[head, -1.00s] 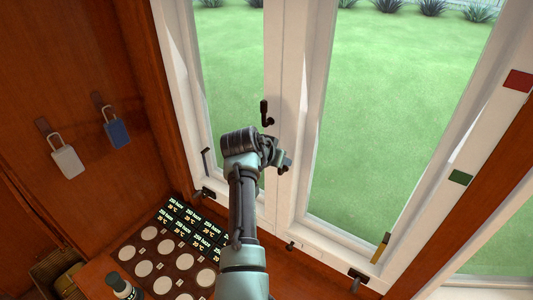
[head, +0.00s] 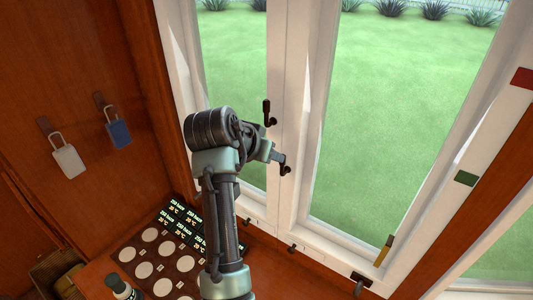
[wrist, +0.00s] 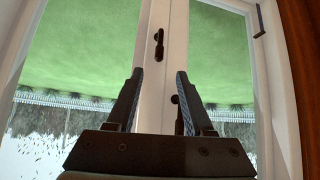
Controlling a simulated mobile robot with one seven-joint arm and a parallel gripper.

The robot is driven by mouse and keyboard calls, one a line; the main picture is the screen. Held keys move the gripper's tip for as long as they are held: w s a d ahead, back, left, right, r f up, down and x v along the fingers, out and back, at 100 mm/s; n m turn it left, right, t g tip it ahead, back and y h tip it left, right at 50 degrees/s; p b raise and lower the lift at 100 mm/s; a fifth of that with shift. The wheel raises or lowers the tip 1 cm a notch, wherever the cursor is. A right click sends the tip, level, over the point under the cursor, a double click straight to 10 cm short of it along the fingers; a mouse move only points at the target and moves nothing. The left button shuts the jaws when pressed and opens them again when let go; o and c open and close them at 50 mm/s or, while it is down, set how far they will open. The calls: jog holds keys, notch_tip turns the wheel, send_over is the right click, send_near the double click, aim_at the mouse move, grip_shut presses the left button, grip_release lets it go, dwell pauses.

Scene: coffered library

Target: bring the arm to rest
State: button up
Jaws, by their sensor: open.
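My gripper (head: 284,162) is in front of the white double window, near its middle post, in the head view. A dark window handle (head: 268,112) sits on the middle post, just above my gripper in the head view. It also shows in the wrist view (wrist: 158,45), beyond the fingertips. A second dark fitting (wrist: 176,100) is partly hidden behind the right finger. I cannot tell whether the gripper touches anything.
A grey padlock (head: 69,161) and a blue padlock (head: 119,133) hang on the wooden wall at left. A board with pale discs and lit labels (head: 120,255) lies below, beside a dark bottle (head: 121,287). Red (head: 522,78) and green (head: 466,178) tabs mark the right frame.

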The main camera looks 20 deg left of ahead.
jog(key=shift+r, duration=0.1)
jog(key=s+d+r+t+y, duration=0.1)
jog(key=d+r+t, duration=0.45)
jog(key=r, duration=0.75)
jog(key=s+d+r+t+y, duration=0.1)
jog(key=d+r+t, duration=0.4)
jog(key=r, duration=0.7)
jog(key=s+d+r+t, duration=0.4)
jog(key=s+r, duration=0.4)
jog(key=s, duration=0.1)
jog(key=s+d+r+t+h, duration=0.1)
jog(key=s+d+r+t, duration=0.2)
jog(key=s+d+r, duration=0.2)
jog(key=s+r, duration=0.3)
jog(key=s, duration=0.1)
jog(key=shift+d+r+t+h, duration=0.2)
jog(key=shift+d+t+h, duration=0.1)
jog(key=shift+t, duration=0.05)
